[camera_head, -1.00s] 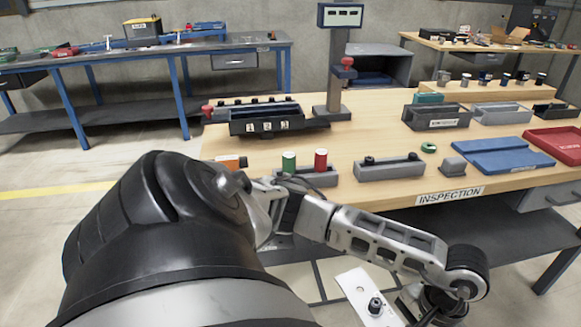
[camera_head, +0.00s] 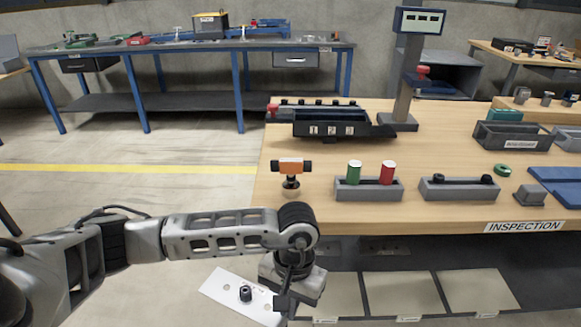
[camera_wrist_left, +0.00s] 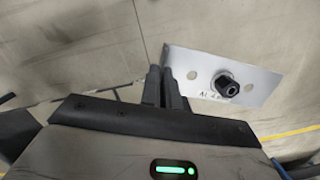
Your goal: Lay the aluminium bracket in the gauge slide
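The aluminium bracket (camera_head: 238,297) is a flat pale plate with holes, a black knob-like part and lettering. It is held in the air in front of the bench, below the bench top, and also shows in the left wrist view (camera_wrist_left: 258,88). My left gripper (camera_head: 284,300) is shut on one end of it; in the left wrist view the dark fingers (camera_wrist_left: 165,85) are close together at the plate's edge. A long dark slide-like fixture (camera_head: 365,128) marked 1, 2, 3 lies by the display column; I cannot tell for sure that it is the gauge slide. My right gripper is out of view.
On the wooden inspection bench (camera_head: 440,140) stand an orange-and-black part (camera_head: 291,167), a grey holder (camera_head: 370,194) with green and red cylinders, another grey holder (camera_head: 460,190) and the display column (camera_head: 408,70). Floor left of the bench is clear.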

